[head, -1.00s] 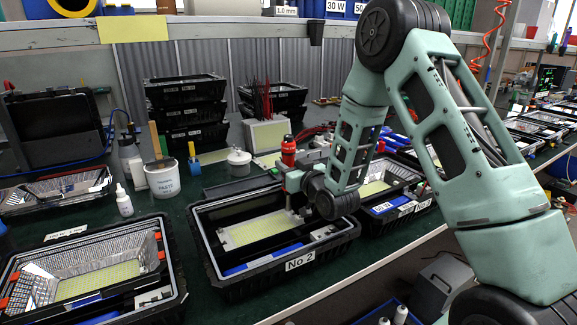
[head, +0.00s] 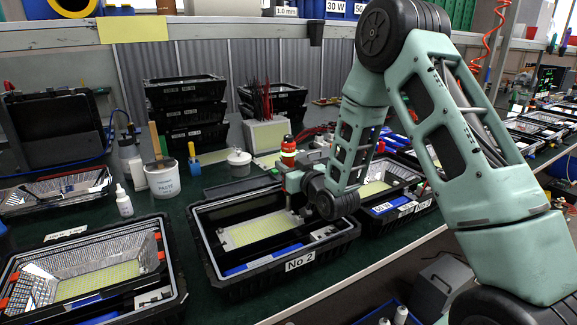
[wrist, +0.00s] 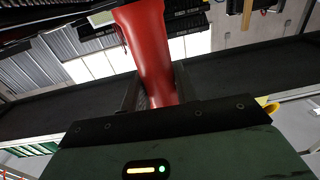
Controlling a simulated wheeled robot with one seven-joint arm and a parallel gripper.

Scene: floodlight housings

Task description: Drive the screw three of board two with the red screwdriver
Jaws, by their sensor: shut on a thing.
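The red screwdriver (head: 288,146) stands upright over the housing marked No 2 (head: 300,263). My gripper (head: 291,180) is shut on it; the wrist view also shows the red screwdriver body (wrist: 150,45) between the two dark fingers. Board two (head: 250,230) is a pale yellow-green panel lying inside the No 2 housing. The screwdriver's lower end reaches down near the right end of that board, by my wrist. The tip and screw three are too small or hidden to make out.
An open housing with a reflector (head: 75,268) stands at left. Another housing (head: 400,208) stands close on the right, behind my arm. A white paste tub (head: 162,180) and a dropper bottle (head: 124,203) stand behind. Stacked black crates (head: 187,105) are at the back.

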